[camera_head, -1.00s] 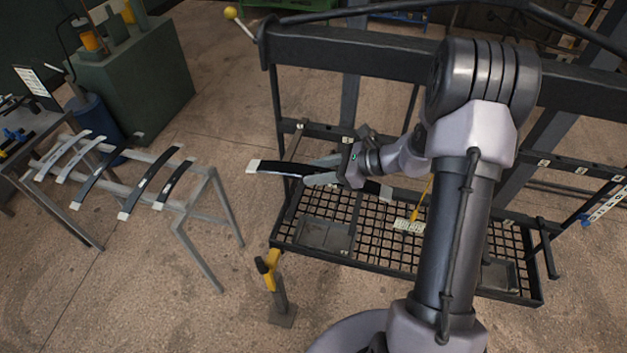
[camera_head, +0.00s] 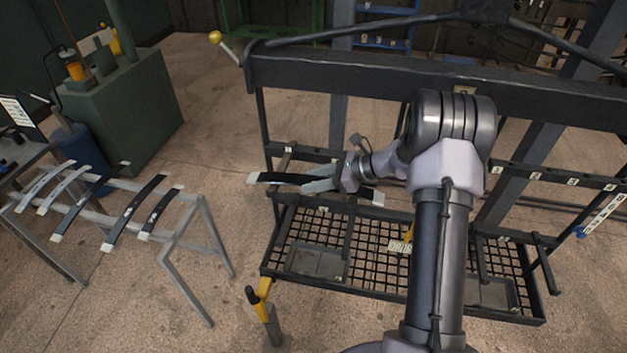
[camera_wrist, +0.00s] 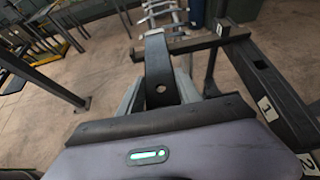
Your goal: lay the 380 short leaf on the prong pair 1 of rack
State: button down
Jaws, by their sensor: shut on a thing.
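The leaf is a dark, slightly curved strip with pale ends (camera_head: 276,179). My gripper (camera_head: 318,184) is shut on it near its middle and holds it in the air by the rack's left end. In the wrist view the leaf (camera_wrist: 158,75) runs forward between the fingers (camera_wrist: 160,95), with a pale tip. The rack (camera_head: 400,80) is a dark frame with numbered prongs. In the wrist view a plate marked 1 (camera_wrist: 267,106) is on the bar right of my gripper, and a dark prong (camera_wrist: 195,43) reaches leftward beyond it, close to the leaf's far end. I cannot tell whether they touch.
A grey stand (camera_head: 190,215) at the left holds several other leaves. A mesh shelf (camera_head: 375,265) lies low in the rack. A yellow-and-grey post (camera_head: 267,312) stands at its front left corner. Open floor lies between stand and rack.

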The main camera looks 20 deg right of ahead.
jog(key=c, duration=0.8)
grip_release()
jog(key=shift+o, duration=0.3)
jog(key=shift+s+d, duration=0.1)
jog(key=v, duration=1.7)
jog(key=shift+r, duration=0.15)
